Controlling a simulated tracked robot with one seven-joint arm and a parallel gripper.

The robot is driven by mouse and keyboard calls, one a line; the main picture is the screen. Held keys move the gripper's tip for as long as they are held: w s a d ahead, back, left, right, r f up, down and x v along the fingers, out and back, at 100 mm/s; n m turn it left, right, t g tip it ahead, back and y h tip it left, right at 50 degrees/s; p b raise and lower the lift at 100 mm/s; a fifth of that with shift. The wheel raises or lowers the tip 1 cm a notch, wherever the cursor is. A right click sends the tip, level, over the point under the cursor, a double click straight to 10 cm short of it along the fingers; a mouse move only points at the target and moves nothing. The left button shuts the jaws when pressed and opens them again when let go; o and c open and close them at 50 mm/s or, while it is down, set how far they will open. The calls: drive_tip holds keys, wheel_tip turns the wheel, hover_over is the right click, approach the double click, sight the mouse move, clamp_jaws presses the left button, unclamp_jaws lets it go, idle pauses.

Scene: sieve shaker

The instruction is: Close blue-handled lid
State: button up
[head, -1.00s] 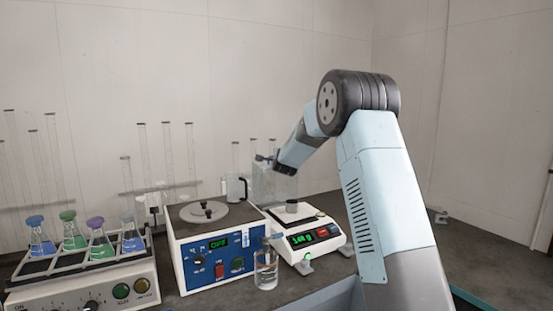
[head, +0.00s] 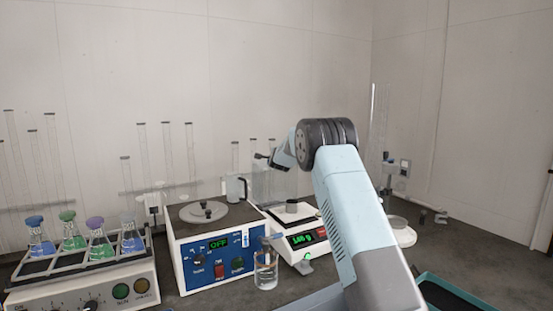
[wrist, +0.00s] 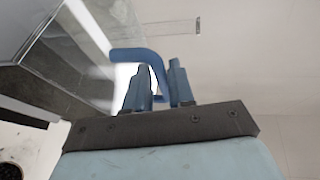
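The blue handle (wrist: 132,56) is a bent bar in the wrist view, running from a clear glass panel on the left down between my fingers. My gripper (wrist: 162,88) has one finger on each side of the handle's end and appears shut on it, with little or no gap showing. The clear panel (wrist: 62,45) stands at a slant left of the handle. The lid's exact angle is unclear there.
A flask shaker (head: 85,285) is at far left. Tall glassware (head: 378,135) stands at right.

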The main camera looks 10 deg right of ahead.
drive_tip(key=shift+w, duration=0.45)
drive_tip(key=shift+c, duration=0.4)
drive_tip(key=shift+f, duration=0.1)
clamp_jaws()
